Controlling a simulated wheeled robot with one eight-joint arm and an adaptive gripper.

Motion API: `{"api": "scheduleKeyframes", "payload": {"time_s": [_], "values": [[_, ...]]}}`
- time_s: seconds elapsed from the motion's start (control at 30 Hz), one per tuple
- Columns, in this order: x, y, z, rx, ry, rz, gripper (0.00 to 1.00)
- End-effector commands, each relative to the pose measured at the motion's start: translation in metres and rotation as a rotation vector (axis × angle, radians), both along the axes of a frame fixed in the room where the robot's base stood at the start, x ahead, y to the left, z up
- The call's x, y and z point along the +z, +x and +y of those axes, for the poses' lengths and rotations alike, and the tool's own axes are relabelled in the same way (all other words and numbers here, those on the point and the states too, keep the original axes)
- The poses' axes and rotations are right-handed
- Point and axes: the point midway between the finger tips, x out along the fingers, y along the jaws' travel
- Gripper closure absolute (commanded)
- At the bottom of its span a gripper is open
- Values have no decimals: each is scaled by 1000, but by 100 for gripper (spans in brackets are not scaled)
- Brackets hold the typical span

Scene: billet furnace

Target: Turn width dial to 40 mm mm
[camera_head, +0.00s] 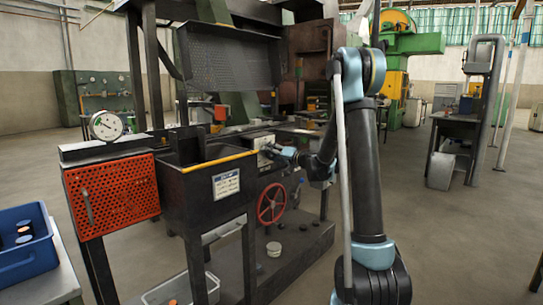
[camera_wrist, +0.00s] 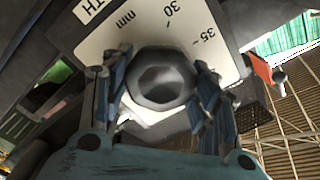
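The width dial (camera_wrist: 160,88) is a dark, faceted knob with a hollow-looking face, in the middle of the wrist view. Behind it is a white scale plate (camera_wrist: 142,42), tilted in view, with "30", "35", "mm" and the letters "TH" showing. The rest of the scale and any pointer mark are hidden or out of view. The fingers of my gripper (camera_wrist: 162,66) stand on both sides of the knob, very close to it; I cannot tell whether they press on it. In the head view my gripper (camera_head: 283,153) is at the furnace front, and the knob is hidden there.
A red handwheel (camera_head: 271,204) is below my gripper. A black trough with a yellow edge (camera_head: 218,161) and an orange perforated panel (camera_head: 113,194) are to the left. A round gauge (camera_head: 106,125) stands above the panel. Open floor lies to the right.

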Motion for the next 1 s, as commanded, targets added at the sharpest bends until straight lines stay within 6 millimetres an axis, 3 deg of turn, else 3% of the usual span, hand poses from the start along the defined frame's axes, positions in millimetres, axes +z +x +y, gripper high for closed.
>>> {"api": "scheduleKeyframes", "payload": {"time_s": [0.53,0.57,0.63,1.0], "values": [[-1,1,-1,-3,28,40,69],[-1,1,-1,-3,28,40,41],[-1,1,-1,-3,28,40,25],[-1,0,-1,-2,30,40,25]]}}
